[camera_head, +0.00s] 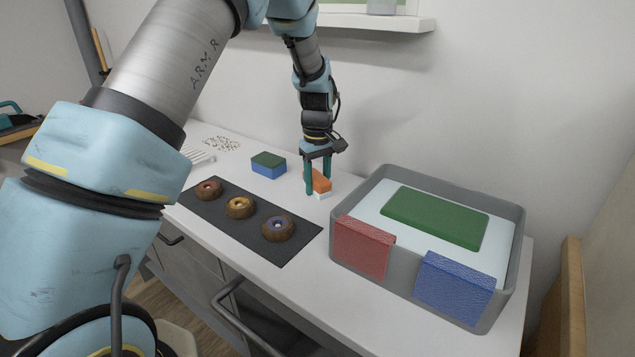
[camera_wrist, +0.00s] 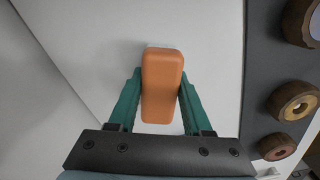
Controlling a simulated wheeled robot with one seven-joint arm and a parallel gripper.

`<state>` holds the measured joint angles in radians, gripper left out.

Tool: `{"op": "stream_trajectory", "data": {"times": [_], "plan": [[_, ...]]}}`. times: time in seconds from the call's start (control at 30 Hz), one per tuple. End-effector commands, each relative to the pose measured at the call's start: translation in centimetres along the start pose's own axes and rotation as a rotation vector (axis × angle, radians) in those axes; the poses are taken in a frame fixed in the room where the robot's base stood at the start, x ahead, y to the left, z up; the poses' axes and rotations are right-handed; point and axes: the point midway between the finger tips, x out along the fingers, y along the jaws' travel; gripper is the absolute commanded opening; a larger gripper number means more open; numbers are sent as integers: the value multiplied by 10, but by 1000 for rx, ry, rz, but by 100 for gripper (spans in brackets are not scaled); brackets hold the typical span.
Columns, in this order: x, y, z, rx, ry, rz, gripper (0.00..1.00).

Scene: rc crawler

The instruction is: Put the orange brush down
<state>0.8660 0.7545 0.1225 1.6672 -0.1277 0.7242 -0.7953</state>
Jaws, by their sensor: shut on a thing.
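The orange brush (camera_head: 321,181) is a rounded orange block with a white underside, over the white counter behind the dark mat in the head view. In the wrist view the orange brush (camera_wrist: 162,85) stands between the two teal fingers. My gripper (camera_head: 318,190) points down and is shut on the brush; it also shows in the wrist view (camera_wrist: 161,100). The white underside looks at or very near the counter top; I cannot tell whether it touches.
A green and blue sponge (camera_head: 268,166) lies left of the brush. A dark mat (camera_head: 290,258) holds three brown ring-shaped pieces. A grey tub (camera_head: 430,185) with a green block and red and blue cloths over its rim stands right. A wall is behind.

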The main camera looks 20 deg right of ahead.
Motion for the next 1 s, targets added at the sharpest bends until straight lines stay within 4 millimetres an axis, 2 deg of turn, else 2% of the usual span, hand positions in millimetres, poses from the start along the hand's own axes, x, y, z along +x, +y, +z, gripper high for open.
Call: {"op": "stream_trajectory", "data": {"times": [0.03, 0.23, 0.27, 0.5, 0.77, 0.93, 1.0], "plan": [[8, -1, 1, 0, -3, -4, 0], [13, -2, 2, 0, -4, -6, 0], [14, -2, 2, 1, -5, -7, 53], [16, -4, 2, 1, -6, -11, 79], [14, -5, 1, 0, -6, -13, 79], [-2, -5, 0, -1, -5, -12, 79], [-16, -4, 0, 0, -3, -8, 79]]}}
